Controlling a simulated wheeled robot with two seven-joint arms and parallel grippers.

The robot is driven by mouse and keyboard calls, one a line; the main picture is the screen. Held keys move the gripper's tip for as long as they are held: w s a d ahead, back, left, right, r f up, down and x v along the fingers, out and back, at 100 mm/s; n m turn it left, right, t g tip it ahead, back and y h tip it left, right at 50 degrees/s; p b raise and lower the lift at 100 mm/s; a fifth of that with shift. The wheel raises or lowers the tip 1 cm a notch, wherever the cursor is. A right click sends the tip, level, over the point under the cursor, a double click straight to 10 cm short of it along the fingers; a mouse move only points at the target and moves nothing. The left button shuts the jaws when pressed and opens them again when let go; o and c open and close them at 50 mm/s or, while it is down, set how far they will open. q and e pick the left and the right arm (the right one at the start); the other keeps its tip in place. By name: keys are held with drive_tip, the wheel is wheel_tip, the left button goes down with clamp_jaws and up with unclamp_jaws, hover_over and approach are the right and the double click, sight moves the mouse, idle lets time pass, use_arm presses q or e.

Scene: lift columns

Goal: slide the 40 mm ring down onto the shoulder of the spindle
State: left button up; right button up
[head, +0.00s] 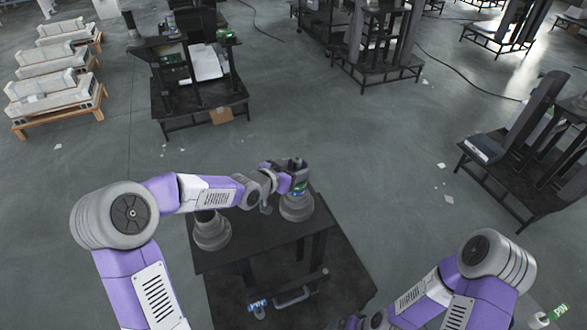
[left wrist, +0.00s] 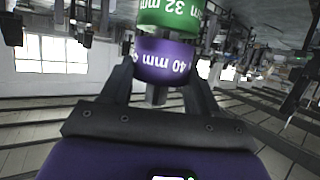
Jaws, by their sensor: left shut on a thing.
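My left gripper (head: 293,180) is over the right-hand grey stepped spindle (head: 296,211) on a black table. In the left wrist view its dark fingers stand on both sides of a purple ring marked 40 mm (left wrist: 166,62), and it is shut on this ring. A green ring marked 32 mm (left wrist: 170,14) is against the purple one; that picture is upside down, so the green is on the lower side. A short grey post end shows beyond the purple ring. The ring's seat is hidden in the head view. My right gripper is outside the frame.
A second grey stepped piece (head: 211,233) stands on the black table (head: 253,240), left of the spindle. A small blue-labelled piece (head: 258,306) is low at the table's front. Other dark stands (head: 533,150) are well away, with open floor between.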

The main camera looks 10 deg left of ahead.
use_arm(q)
drive_tip(key=shift+f, duration=0.2)
drive_tip(key=o, duration=1.3)
drive_tip(key=p+v, duration=0.1)
drive_tip(key=v, duration=0.6)
drive_tip(key=shift+s+a+r, duration=0.1)
drive_tip(key=shift+s, duration=0.1)
